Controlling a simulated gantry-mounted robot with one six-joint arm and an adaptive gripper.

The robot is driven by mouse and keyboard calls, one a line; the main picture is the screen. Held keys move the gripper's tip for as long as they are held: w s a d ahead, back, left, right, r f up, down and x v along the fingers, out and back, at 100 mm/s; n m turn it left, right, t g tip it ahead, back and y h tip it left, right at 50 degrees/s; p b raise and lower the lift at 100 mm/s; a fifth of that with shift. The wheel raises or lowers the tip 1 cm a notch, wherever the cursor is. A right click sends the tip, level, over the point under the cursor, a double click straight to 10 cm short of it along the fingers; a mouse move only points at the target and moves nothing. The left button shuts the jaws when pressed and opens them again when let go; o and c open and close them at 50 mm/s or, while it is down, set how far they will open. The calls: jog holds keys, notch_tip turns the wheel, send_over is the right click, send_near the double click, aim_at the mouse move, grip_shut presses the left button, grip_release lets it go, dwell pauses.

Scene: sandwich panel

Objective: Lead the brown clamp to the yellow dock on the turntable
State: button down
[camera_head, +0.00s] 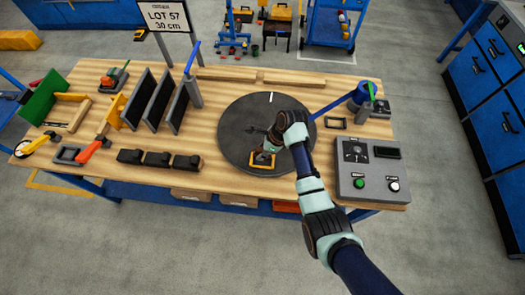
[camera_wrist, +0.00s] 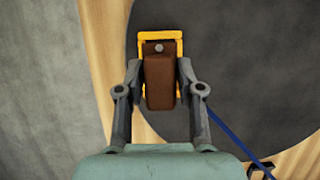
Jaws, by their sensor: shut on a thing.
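The brown clamp (camera_wrist: 160,80) is between the fingers of my gripper (camera_wrist: 160,82), which is shut on it. In the wrist view the clamp overlaps the yellow dock (camera_wrist: 176,39), whose frame shows around its far end and right side. In the head view the yellow dock (camera_head: 261,169) lies near the front edge of the dark round turntable (camera_head: 235,130), with my gripper (camera_head: 264,155) right over it. The clamp is mostly hidden there by my gripper. I cannot tell whether the clamp touches the dock's floor.
A grey control box (camera_head: 368,168) with buttons stands at the right. A blue bar (camera_head: 335,103) reaches over the turntable's right side. The turntable's left half is clear.

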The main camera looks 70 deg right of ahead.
notch_tip(320, 180, down, 3)
jog(key=shift+r+b, duration=0.1)
jog(key=shift+b, duration=0.9)
jog(key=shift+f, duration=1.1)
jog(key=c, duration=0.7)
grip_release()
jog(key=shift+o, duration=0.2)
jog(key=v, duration=1.2)
